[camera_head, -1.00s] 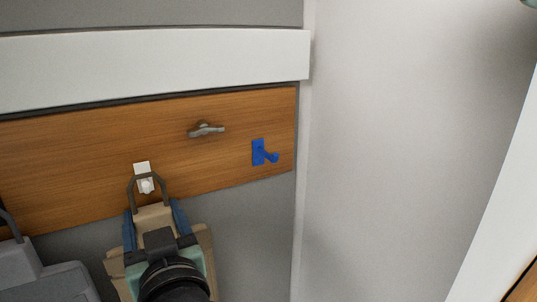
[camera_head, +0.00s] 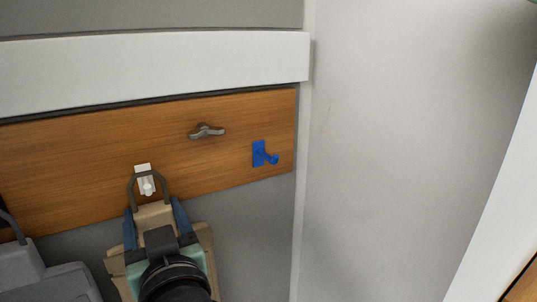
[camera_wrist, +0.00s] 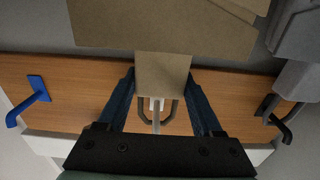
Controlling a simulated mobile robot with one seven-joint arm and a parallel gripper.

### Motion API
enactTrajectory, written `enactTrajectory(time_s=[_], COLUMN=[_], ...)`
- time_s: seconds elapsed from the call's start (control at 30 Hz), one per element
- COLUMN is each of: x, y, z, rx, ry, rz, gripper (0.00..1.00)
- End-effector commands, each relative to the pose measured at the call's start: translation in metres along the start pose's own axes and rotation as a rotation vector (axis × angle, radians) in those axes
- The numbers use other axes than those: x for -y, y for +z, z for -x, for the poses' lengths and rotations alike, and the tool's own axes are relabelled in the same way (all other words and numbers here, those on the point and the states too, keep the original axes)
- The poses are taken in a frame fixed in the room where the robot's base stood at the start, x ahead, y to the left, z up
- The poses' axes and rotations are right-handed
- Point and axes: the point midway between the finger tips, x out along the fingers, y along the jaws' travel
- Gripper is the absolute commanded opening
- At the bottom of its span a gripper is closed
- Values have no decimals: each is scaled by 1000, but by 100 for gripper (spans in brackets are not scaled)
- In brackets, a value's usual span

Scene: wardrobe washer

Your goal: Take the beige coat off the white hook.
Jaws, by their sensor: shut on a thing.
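The beige coat (camera_head: 119,268) hangs below the white hook (camera_head: 144,182) on the wooden board. A dark loop (camera_head: 131,188) at its top stands around the white hook in the head view. My gripper (camera_head: 152,215) has its blue fingers on either side of the coat's narrow top. In the wrist view, my gripper (camera_wrist: 163,92) is shut on the beige coat (camera_wrist: 163,73), and the loop (camera_wrist: 174,108) and the white hook (camera_wrist: 155,104) show between the fingers. Most of the coat's lower part is hidden behind my arm in the head view.
A blue hook (camera_head: 263,154) and a grey metal hook (camera_head: 207,131) are bare on the board to the right. A grey garment (camera_head: 45,275) hangs at the left. A pale side wall (camera_head: 390,150) stands at the right.

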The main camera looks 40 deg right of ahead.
Motion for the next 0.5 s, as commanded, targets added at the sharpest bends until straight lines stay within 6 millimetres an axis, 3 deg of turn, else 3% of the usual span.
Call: enactTrajectory(time_s=[0.5], x=[0], y=[-8], z=[5], rx=[-6], ry=[0], rz=[0], gripper=[0])
